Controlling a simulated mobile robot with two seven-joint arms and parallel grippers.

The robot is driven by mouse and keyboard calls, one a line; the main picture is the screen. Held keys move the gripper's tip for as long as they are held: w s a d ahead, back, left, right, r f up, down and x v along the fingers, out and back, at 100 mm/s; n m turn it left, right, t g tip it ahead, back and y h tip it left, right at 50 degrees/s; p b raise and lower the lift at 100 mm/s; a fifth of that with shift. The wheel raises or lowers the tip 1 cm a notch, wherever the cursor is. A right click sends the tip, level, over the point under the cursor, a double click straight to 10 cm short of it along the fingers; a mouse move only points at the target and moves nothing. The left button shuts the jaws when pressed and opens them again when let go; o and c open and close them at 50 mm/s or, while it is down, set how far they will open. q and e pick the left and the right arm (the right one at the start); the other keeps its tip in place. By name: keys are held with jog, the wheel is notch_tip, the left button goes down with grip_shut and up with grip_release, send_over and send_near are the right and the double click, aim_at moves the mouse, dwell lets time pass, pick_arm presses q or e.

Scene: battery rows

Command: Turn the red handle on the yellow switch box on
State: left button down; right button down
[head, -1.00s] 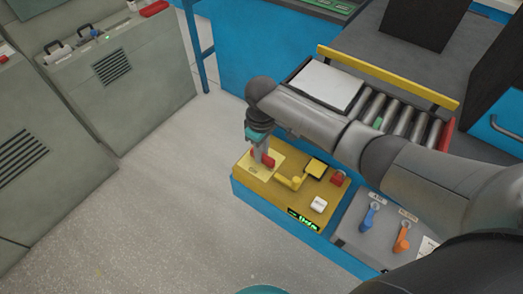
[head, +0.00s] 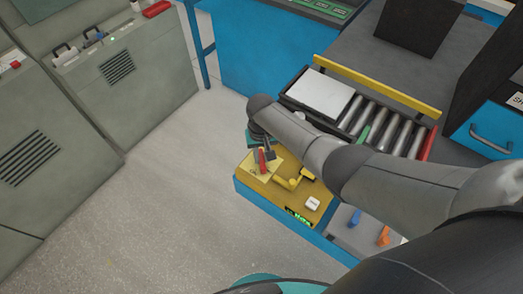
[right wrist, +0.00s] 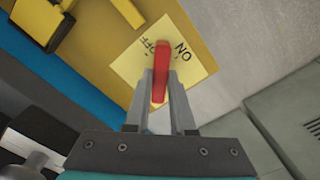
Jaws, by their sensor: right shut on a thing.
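The yellow switch box (head: 314,190) sits on the blue-sided bench below my right arm. Its red handle (right wrist: 161,72) stands on a pale yellow plate (right wrist: 185,75) marked OFF and ON. In the right wrist view the handle's far end lies between the two words. My right gripper (right wrist: 161,88) is shut on the red handle, one finger on each side. In the head view the handle (head: 262,161) shows beside the gripper (head: 265,153), partly hidden by it. My left gripper is not in view.
A yellow lever (head: 290,183) and a white button (head: 313,204) are on the same box. A panel with blue (head: 355,217) and orange (head: 384,235) handles is to the right, partly under my arm. A roller conveyor (head: 385,129) lies behind. Floor is clear at left.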

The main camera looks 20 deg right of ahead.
aim_at(261, 157)
jog(key=m+p, duration=0.1)
jog(key=m, duration=0.3)
jog(key=shift+r+m+p, duration=0.1)
jog(key=shift+m+p, duration=0.2)
jog(key=shift+p, duration=0.05)
jog(key=m+p, duration=0.1)
jog(key=m, duration=0.3)
jog(key=shift+w+m, duration=0.1)
jog(key=shift+m, duration=0.2)
jog(key=c, duration=0.8)
grip_release()
jog(key=shift+o, duration=0.2)
jog(key=shift+r+p, duration=0.45)
jog(key=shift+r, duration=0.05)
notch_tip(261, 157, up, 14)
jog(key=p, duration=0.7)
